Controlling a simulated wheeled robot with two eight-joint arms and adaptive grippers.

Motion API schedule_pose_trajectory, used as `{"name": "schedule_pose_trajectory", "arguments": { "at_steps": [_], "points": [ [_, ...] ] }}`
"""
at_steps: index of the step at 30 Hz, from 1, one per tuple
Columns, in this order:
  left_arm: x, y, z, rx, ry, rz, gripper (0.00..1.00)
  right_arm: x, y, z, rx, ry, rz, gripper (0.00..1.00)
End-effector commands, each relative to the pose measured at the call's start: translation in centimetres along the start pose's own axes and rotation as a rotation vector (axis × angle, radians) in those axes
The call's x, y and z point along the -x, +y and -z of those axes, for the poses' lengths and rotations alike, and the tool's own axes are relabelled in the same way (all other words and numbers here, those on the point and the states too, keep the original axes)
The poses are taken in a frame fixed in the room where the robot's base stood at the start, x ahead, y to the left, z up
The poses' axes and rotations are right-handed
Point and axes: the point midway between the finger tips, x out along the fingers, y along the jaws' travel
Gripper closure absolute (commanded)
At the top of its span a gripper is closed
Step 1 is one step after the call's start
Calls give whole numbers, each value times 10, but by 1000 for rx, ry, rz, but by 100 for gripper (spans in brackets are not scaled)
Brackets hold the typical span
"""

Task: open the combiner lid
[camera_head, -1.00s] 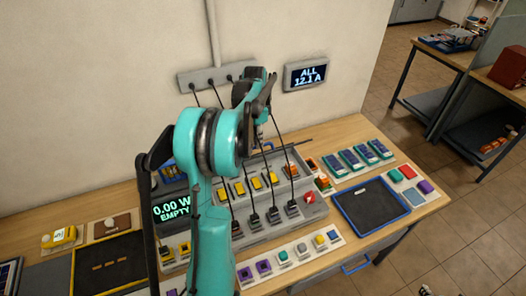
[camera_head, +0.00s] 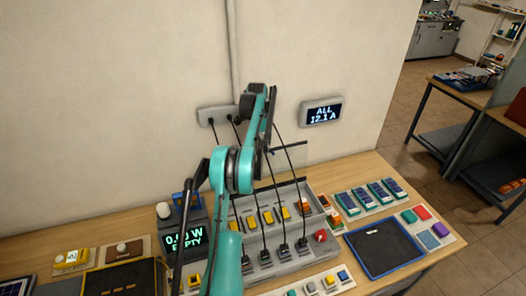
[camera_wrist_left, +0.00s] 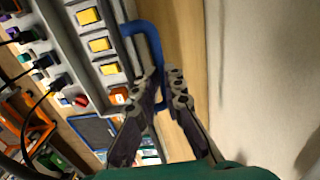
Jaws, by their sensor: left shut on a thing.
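The combiner (camera_head: 318,232) is a grey box on the bench in the head view, with yellow switches in a row and black cables running down into it. A thin see-through panel, which looks like its lid (camera_head: 291,161), stands raised at the box's back edge, near the wall. My left gripper (camera_wrist_left: 166,82) is shut on a blue bar handle (camera_wrist_left: 147,36) in the left wrist view, beyond the box's edge. In the head view my left arm hides the fingers and much of the box's left part. My right gripper is in neither view.
A grey cable block (camera_head: 216,115) is fixed to the wall behind my arm. A blue-rimmed dark tray (camera_head: 384,247) lies right of the box. A lit meter (camera_head: 185,240) stands at left, reading 0.00 W, EMPTY.

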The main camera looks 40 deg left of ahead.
Motion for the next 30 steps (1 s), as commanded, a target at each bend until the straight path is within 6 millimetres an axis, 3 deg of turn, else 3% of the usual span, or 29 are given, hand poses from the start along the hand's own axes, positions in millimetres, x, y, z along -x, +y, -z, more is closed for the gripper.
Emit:
{"name": "schedule_pose_trajectory", "arguments": {
  "at_steps": [1, 20, 21, 24, 30],
  "points": [
    [-20, 2, -3, 7, -13, -30, 100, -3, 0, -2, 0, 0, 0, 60],
    [-24, -6, 0, 3, -10, -31, 100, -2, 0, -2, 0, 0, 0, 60],
    [-24, -6, 0, 2, -10, -31, 89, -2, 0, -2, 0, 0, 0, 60],
    [-24, -5, 0, 1, -10, -32, 68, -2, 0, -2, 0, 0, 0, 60],
    [-22, -6, 0, 1, -9, -29, 68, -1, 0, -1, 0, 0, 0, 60]
  ]
}}
